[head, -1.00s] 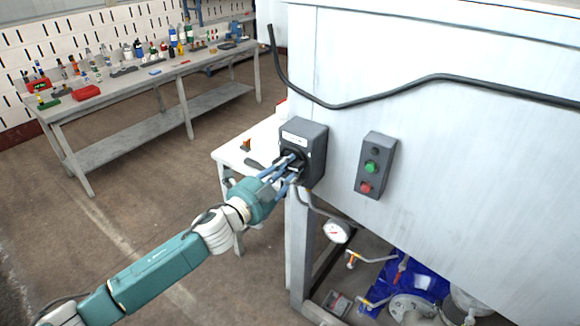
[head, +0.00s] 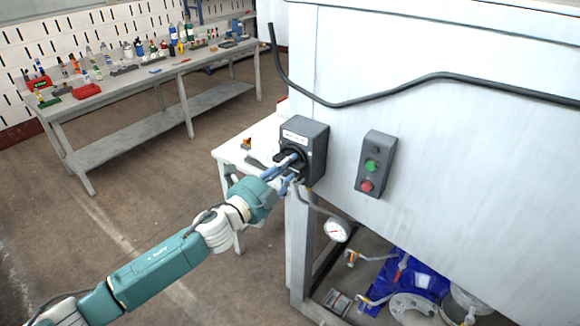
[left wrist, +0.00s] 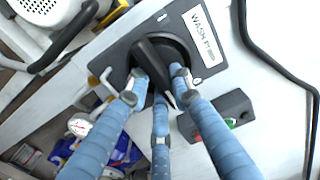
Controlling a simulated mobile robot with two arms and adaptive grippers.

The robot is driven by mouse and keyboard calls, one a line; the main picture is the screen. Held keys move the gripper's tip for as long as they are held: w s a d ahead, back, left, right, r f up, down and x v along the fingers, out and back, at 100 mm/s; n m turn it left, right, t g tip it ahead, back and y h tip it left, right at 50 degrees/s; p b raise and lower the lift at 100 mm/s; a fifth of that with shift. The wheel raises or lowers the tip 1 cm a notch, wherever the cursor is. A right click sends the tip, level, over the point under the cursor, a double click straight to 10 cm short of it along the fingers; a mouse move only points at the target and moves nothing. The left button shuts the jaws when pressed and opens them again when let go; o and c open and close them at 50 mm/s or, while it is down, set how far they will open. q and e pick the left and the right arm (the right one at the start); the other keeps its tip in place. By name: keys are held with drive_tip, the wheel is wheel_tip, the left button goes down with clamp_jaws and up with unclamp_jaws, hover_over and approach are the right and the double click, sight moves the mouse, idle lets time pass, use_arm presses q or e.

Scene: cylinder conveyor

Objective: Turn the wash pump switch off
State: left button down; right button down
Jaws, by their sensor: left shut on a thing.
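The wash pump switch is a dark grey box (head: 314,146) on the corner of the white machine, with a white label and a black rotary knob on its front. In the left wrist view the knob (left wrist: 150,58) stands on a round black dial beside a label beginning "WASH P". My left gripper (head: 288,172) has blue jointed fingers and is shut on the knob. In the left wrist view its fingers (left wrist: 158,92) press around the knob's handle, partly hiding its end. My right gripper is in neither view.
A control box (head: 375,163) with green and red buttons is right of the switch. A black cable (head: 440,77) crosses the panel. A gauge (head: 337,230) hangs below. A white table (head: 232,152) stands behind; a cluttered workbench (head: 125,88) is at the back left.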

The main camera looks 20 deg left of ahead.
use_arm(q)
drive_tip(key=c, duration=1.5)
unclamp_jaws()
drive_tip(key=v, duration=1.2)
